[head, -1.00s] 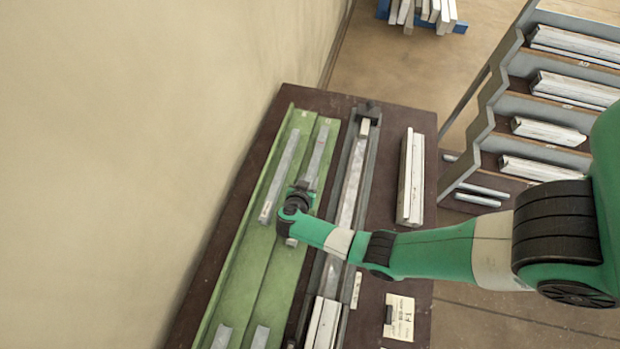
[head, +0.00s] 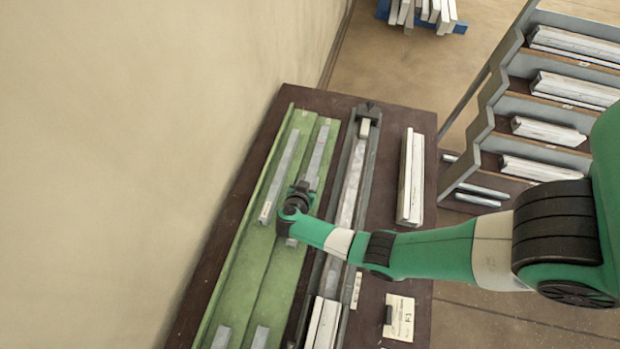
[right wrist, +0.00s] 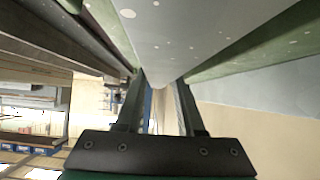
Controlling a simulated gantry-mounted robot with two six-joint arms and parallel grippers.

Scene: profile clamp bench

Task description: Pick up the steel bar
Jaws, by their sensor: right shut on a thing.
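A long grey steel bar (head: 316,157) lies along the right channel of the green tray (head: 239,290). My right gripper (head: 299,190) is over the middle of this bar and shut on it. The gripper and wrist hide that stretch of the bar; its near end shows just below the wrist. In the right wrist view the bar (right wrist: 180,35) is a wide grey, speckled surface running between my two dark fingers. I cannot tell whether the bar is clear of the tray. My left gripper is not in view.
A second grey bar (head: 280,178) lies in the left channel, close beside the gripper. A rail (head: 352,180) runs right of the tray, under my forearm. White profiles (head: 410,178) lie further right. A stepped rack (head: 497,130) stands beyond; a wall is left.

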